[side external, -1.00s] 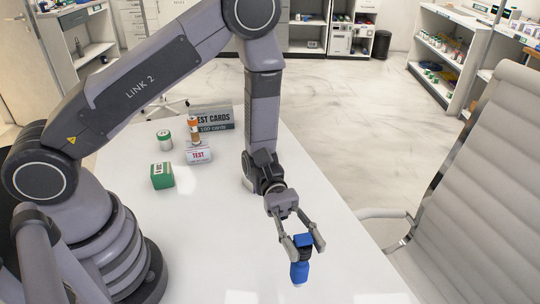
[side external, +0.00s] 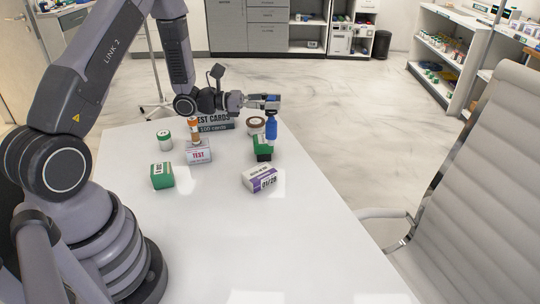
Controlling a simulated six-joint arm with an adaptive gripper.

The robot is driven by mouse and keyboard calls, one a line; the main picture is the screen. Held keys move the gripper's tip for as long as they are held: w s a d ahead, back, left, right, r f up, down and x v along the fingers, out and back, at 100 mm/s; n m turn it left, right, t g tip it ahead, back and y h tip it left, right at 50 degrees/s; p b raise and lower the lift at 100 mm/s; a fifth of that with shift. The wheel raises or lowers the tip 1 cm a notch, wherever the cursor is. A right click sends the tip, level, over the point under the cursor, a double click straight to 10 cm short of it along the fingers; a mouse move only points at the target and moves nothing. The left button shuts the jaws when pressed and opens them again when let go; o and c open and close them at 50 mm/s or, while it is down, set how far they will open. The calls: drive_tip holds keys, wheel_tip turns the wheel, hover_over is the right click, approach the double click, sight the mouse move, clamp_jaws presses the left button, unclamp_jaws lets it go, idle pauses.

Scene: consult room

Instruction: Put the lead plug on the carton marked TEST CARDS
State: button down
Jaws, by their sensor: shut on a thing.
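The blue lead plug (side external: 271,130) is held in my gripper (side external: 268,103) near the far right edge of the white table. My gripper is turned sideways, its fingers pointing right, and is shut on the plug, which hangs upright below it. The plug overlaps a green and black box in the picture; I cannot tell whether they touch. The dark grey carton marked TEST CARDS (side external: 217,127) stands at the back of the table, left of the plug. My gripper and wrist hide its upper part.
Around are a green-lidded jar (side external: 164,141), green box (side external: 162,176), brown-rimmed round item (side external: 256,125), green-black box (side external: 262,148) and purple-white box (side external: 262,179). The table's front is clear.

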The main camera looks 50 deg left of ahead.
drive_tip(key=s+a+r+n+t+y, duration=0.15)
drive_tip(key=a+n+y, duration=0.3)
drive_tip(key=a, duration=0.65)
drive_tip(key=s+a+r+n+t+y, duration=0.1)
drive_tip(key=a+r+n+t+y, duration=0.15)
drive_tip(key=a+y, duration=0.55)
drive_tip(key=s+a+r+n+t+y, duration=0.1)
drive_tip(key=a+r+n+y, duration=0.2)
drive_tip(key=a, duration=1)
drive_tip(key=w+a+f, duration=0.4)
drive_tip(key=w+f, duration=0.1)
drive_tip(key=f, duration=0.2)
drive_tip(key=w+a+f, duration=0.4)
drive_tip(key=w+f, duration=0.1)
drive_tip(key=f, duration=0.2)
drive_tip(key=shift+w+n, duration=0.2)
drive_tip(key=shift+n, duration=0.1)
drive_tip(key=shift+a+f, duration=0.1)
drive_tip(key=shift+f, duration=0.05)
drive_tip(key=c, duration=0.8)
unclamp_jaws()
drive_tip(key=shift+f, duration=0.1)
